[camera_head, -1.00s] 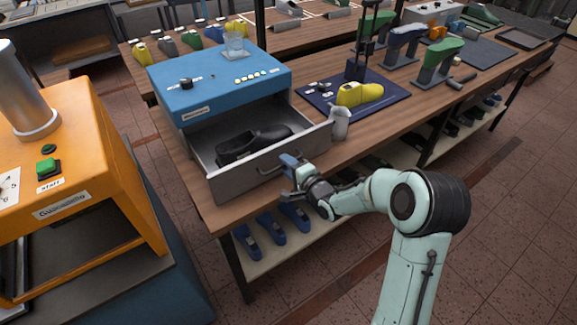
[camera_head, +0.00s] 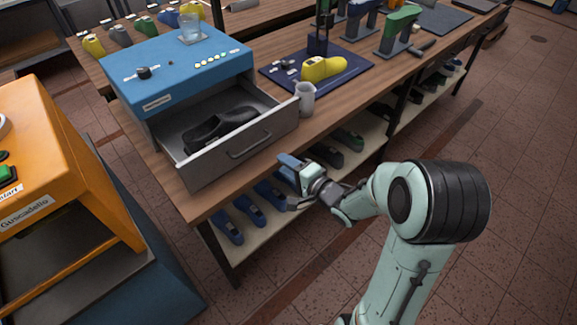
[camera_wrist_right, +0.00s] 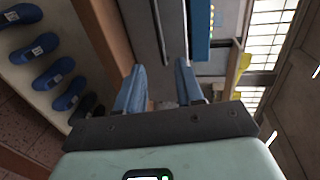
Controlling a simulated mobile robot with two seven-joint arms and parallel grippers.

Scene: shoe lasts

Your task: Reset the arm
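My right gripper (camera_head: 288,186) is open and empty in front of the drawer, below and to the right of its handle (camera_head: 250,146) and apart from it. In the right wrist view the two blue fingers (camera_wrist_right: 160,84) stand apart with nothing between them. The grey drawer (camera_head: 238,153) of the blue machine (camera_head: 178,73) is pulled open, and a black shoe (camera_head: 218,128) lies in it. The handle bar also shows ahead of the fingers in the wrist view (camera_wrist_right: 158,30). My left gripper is not in view.
The wooden table edge (camera_head: 345,120) and the lower shelf with blue shoe lasts (camera_head: 228,226) are close to my right gripper. A grey cup (camera_head: 306,99) stands by the drawer corner. An orange machine (camera_head: 45,165) is at left. Tiled floor (camera_head: 525,140) is clear at right.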

